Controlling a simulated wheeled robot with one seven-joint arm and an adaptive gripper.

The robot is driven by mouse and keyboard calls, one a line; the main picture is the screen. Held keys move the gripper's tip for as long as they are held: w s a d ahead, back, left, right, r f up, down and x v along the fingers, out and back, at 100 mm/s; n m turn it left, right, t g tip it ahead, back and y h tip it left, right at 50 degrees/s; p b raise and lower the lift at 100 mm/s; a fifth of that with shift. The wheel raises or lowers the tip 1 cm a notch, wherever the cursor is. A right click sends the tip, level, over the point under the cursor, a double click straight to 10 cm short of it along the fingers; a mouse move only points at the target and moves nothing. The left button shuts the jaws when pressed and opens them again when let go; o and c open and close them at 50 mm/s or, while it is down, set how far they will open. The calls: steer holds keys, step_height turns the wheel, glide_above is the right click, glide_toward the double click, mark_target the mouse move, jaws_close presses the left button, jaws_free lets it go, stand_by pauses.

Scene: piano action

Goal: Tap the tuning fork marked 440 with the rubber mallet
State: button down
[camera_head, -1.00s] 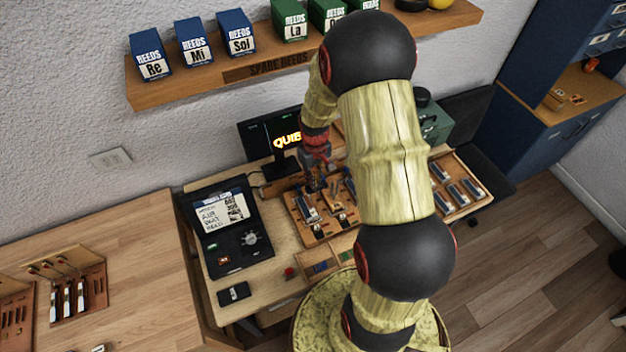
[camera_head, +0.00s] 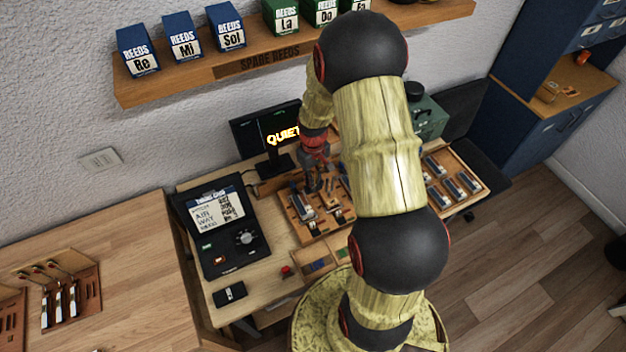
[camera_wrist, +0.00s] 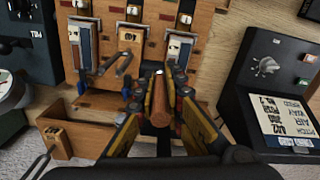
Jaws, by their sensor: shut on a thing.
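My gripper (camera_wrist: 160,84) is shut on a brown wooden rod (camera_wrist: 161,110), which looks like the mallet's handle. The mallet's rubber head cannot be made out. In the wrist view a grey two-pronged fork (camera_wrist: 115,68) lies just left of and beyond the fingertips, by a small wooden block (camera_wrist: 130,39). The fork and my fingers look apart, but the gap is hard to judge. I cannot read the 440 mark on any fork. In the head view my gripper (camera_head: 313,172) is above a wooden board (camera_head: 319,232), partly hidden by my arm.
A black tuner case (camera_head: 228,262) stands left of the board, with a monitor (camera_head: 250,138) behind. A reed tray (camera_head: 462,158) and green case (camera_head: 430,118) lie right. In the wrist view an open wooden box (camera_wrist: 88,117) sits left of my fingers.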

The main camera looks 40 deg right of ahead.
steer(key=shift+s+d, duration=0.25)
steer(key=shift+d, duration=0.95)
steer(key=shift+w+a, duration=0.25)
steer(key=shift+a, duration=0.8)
steer(key=shift+w+a, duration=0.2)
steer(key=shift+a, duration=0.8)
steer(key=shift+d, duration=0.1)
steer(key=r+p, duration=0.1)
steer(key=a+r+p, duration=0.1)
steer(key=r, duration=0.1)
steer(key=a+r, duration=0.1)
steer(key=r, duration=0.1)
steer(key=shift+w+p, duration=0.2)
steer(key=shift+p, duration=0.2)
